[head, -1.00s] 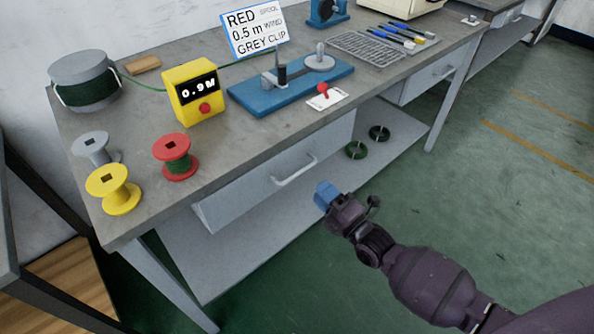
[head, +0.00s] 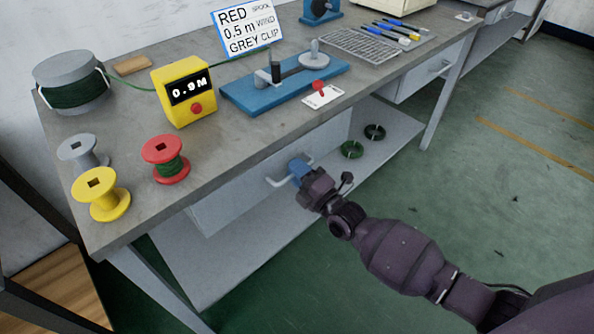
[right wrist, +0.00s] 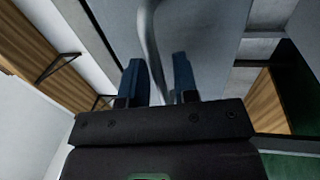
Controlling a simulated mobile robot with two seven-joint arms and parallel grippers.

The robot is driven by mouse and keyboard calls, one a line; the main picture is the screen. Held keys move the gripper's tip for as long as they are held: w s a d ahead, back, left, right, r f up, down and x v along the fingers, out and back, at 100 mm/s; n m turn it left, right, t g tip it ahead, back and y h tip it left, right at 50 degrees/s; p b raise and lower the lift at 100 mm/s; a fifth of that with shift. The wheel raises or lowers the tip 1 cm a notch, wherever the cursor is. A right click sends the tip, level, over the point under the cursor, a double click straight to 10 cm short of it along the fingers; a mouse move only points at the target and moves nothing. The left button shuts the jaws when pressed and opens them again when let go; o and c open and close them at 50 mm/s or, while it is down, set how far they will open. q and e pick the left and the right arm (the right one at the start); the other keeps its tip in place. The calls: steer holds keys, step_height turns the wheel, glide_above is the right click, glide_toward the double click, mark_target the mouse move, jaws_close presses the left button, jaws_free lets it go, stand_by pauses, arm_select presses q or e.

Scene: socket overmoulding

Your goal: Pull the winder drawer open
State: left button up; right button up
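The winder drawer (head: 236,198) is under the bench top, below the blue winder (head: 285,84). Its front looks flush with the bench, with no gap showing. Its pale bar handle (head: 276,183) is partly hidden by my right gripper (head: 298,169), which is at the handle from the front. In the right wrist view, the two blue fingers (right wrist: 160,78) stand apart, and the grey handle bar (right wrist: 151,35) runs between them. I see space between the bar and the right-hand finger. My left gripper is not in view.
On the bench stand a red spool (head: 167,160), a yellow spool (head: 101,194), a grey spool (head: 82,151) and a yellow counter (head: 183,91) reading 0.9M. Green coils (head: 351,149) lie on the lower shelf. The floor in front is clear.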

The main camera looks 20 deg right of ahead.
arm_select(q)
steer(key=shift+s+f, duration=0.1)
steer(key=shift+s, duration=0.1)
arm_select(e)
jaws_close()
arm_select(q)
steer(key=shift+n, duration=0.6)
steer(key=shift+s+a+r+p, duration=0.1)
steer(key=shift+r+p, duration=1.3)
steer(key=shift+p, duration=0.65)
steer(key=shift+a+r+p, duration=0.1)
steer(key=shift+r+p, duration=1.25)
steer(key=shift+p, duration=0.65)
arm_select(e)
steer(key=r+v, duration=0.2)
steer(key=v, duration=1.2)
steer(key=s+r+v, duration=0.1)
steer(key=r+v, duration=0.2)
steer(key=v, duration=1.2)
steer(key=shift+s+d+r, duration=0.15)
steer(key=shift+d+r, duration=0.05)
steer(key=shift+r, duration=0.15)
